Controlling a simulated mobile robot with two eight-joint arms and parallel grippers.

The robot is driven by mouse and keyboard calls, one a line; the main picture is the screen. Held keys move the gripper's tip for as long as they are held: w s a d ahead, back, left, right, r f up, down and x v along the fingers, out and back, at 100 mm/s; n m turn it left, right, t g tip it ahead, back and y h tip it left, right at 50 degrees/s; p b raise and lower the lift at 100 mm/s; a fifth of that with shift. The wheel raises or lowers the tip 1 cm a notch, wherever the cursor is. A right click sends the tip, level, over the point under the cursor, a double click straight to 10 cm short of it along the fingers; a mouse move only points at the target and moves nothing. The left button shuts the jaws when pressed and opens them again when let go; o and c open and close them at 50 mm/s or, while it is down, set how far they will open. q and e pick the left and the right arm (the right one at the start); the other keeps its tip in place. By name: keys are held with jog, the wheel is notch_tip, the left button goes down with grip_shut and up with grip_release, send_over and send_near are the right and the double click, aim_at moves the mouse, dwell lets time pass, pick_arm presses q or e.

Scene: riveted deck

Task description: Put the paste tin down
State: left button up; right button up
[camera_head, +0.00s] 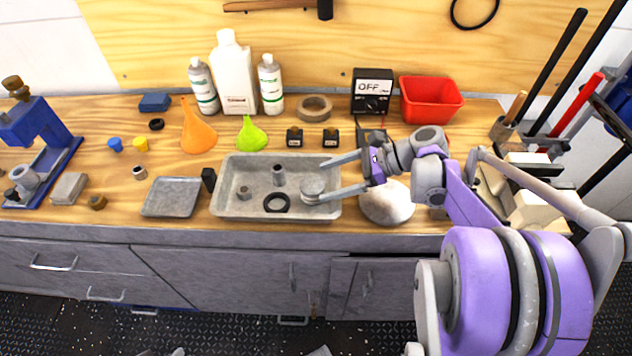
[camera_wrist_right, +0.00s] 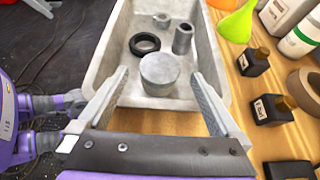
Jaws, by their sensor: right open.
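The paste tin (camera_head: 312,187) is a short round grey tin standing upright in the right part of a shallow grey metal tray (camera_head: 235,210). It also shows in the right wrist view (camera_wrist_right: 160,72), near the tray's close end. My right gripper (camera_head: 314,181) is open, with its fingers reaching over the tray's right edge. In the right wrist view the tin lies between the open fingertips, with a gap visible on each side. My left gripper is not in view.
The tray also holds a black ring (camera_head: 276,203), a grey cylinder (camera_head: 278,176) and a small nut-like part (camera_head: 244,193). Two small dark bottles (camera_head: 294,137) stand behind it. A pale round object (camera_head: 387,205) sits right of the tray, under my wrist. A flat grey plate (camera_head: 172,197) lies left.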

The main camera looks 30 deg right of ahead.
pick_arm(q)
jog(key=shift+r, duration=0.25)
pick_arm(e)
jog(key=v, duration=0.7)
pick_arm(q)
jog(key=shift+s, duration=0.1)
pick_arm(e)
jog(key=shift+s, duration=0.1)
